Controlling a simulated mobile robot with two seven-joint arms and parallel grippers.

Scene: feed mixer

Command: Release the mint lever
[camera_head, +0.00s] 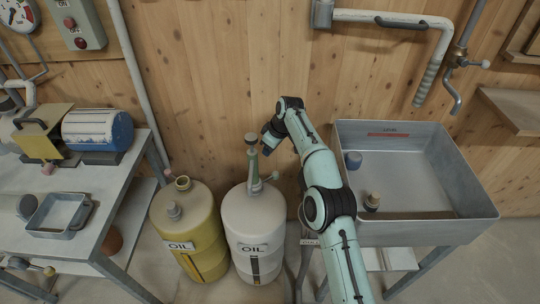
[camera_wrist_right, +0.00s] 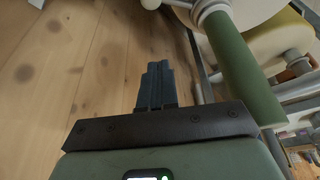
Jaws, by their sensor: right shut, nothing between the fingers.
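A green upright pump (camera_head: 253,165) with a dark knob on top stands on the white oil drum (camera_head: 262,215). A small pale lever or spout sticks out at its right side. I cannot tell for sure which part is the mint lever. My right gripper (camera_head: 267,147) is shut and empty, just right of the pump's upper part and apart from the knob. In the right wrist view, the closed fingers (camera_wrist_right: 157,68) point at the wood wall, and a green cylinder (camera_wrist_right: 240,65), likely the pump, runs to their right with a gap. My left gripper is not in view.
A yellow oil drum (camera_head: 190,225) stands left of the white one. A metal sink (camera_head: 465,185) is at the right, a workbench (camera_head: 85,245) with a blue motor (camera_head: 97,130) at the left.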

